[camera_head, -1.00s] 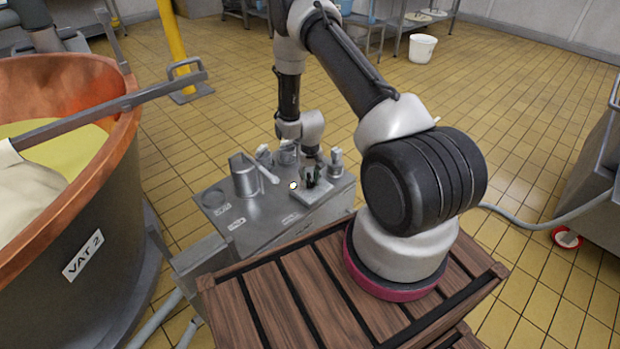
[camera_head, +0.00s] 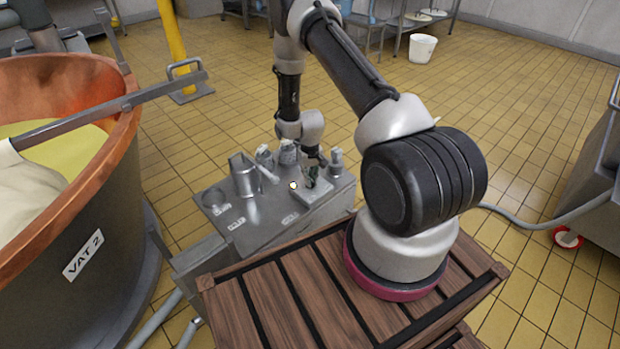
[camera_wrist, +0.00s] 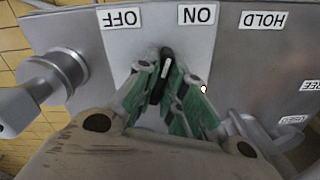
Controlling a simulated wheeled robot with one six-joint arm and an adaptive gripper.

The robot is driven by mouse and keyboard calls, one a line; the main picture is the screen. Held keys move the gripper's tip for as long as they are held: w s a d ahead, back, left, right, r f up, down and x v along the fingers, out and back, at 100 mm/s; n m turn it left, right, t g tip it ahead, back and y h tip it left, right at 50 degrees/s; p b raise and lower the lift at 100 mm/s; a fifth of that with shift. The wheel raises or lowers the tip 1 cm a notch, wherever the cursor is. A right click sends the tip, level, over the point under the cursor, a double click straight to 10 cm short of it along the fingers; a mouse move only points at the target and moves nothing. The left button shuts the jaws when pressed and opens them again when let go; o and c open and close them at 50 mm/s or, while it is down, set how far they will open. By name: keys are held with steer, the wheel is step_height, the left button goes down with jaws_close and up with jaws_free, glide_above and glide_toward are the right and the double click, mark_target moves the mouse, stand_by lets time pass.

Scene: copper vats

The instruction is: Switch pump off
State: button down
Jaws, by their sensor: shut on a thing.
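The pump switch is a black lever (camera_wrist: 164,72) on a light plate (camera_wrist: 125,50) of the grey console. In the wrist view its upper end lies between the OFF label (camera_wrist: 121,18) and the ON label (camera_wrist: 197,15), which appear upside down. I cannot tell which position it is set to. My gripper (camera_wrist: 163,86) has its green fingers shut on the lever, one on each side. In the head view my gripper (camera_head: 311,178) is low over the plate (camera_head: 318,196) on the console's right part; the lever is not clear there.
The console (camera_head: 262,220) also carries a metal jug (camera_head: 244,176) and several knobs and fittings, close around my gripper. A small lit lamp (camera_head: 293,186) sits beside the plate. A HOLD label (camera_wrist: 263,20) is right of ON. The copper vat (camera_head: 125,130) stands left.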

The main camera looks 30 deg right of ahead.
steer(key=n, duration=0.5)
steer(key=shift+n, duration=2.4)
steer(key=c, duration=1.5)
jaws_free()
steer(key=shift+r, duration=0.1)
step_height(320, 180, up, 12)
steer(key=shift+f, duration=0.1)
